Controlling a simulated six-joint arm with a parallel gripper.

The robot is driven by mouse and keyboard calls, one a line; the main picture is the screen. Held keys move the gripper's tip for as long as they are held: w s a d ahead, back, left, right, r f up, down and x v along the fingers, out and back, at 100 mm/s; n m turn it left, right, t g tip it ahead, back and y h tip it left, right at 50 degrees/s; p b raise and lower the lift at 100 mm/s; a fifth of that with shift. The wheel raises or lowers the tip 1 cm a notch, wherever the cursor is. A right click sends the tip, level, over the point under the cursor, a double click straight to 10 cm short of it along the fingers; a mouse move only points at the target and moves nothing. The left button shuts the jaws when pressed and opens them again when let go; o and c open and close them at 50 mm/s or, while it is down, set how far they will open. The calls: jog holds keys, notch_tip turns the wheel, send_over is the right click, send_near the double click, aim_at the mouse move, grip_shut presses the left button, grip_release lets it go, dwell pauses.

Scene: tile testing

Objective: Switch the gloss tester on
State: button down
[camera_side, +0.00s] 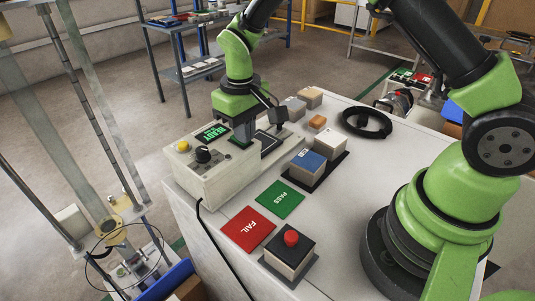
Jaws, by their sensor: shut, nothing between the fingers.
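The gloss tester (205,178) is a beige box at the left end of the bench. It has a yellow button (183,146), a black knob (203,154) and a small dark display (210,134) lit with green text that appears to read "READY". My gripper (243,138) points down over the tester, just right of the display. It is shut and holds nothing. The fingertips are small and dark here, and I cannot tell whether they touch the tester.
A red FAIL mat (247,229) and a green PASS mat (279,199) lie on the white bench (345,215). A box with a red button (291,238) stands in front. Blue-topped (308,160) and tan blocks (310,97) and a black ring (367,123) are to the right.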

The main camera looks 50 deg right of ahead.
jog(key=shift+r, duration=3.45)
jog(key=shift+s+r, duration=0.1)
jog(key=shift+r, duration=0.2)
jog(key=s+d+r+m+t+y, duration=0.25)
jog(key=s+r+t, duration=0.25)
jog(key=s+r, duration=0.8)
jog(key=s+m+t, duration=0.1)
jog(key=s+t, duration=0.1)
jog(key=s, duration=0.5)
jog(key=shift+s+a, duration=0.4)
jog(key=shift+a, duration=0.05)
jog(key=shift+m+h, duration=0.25)
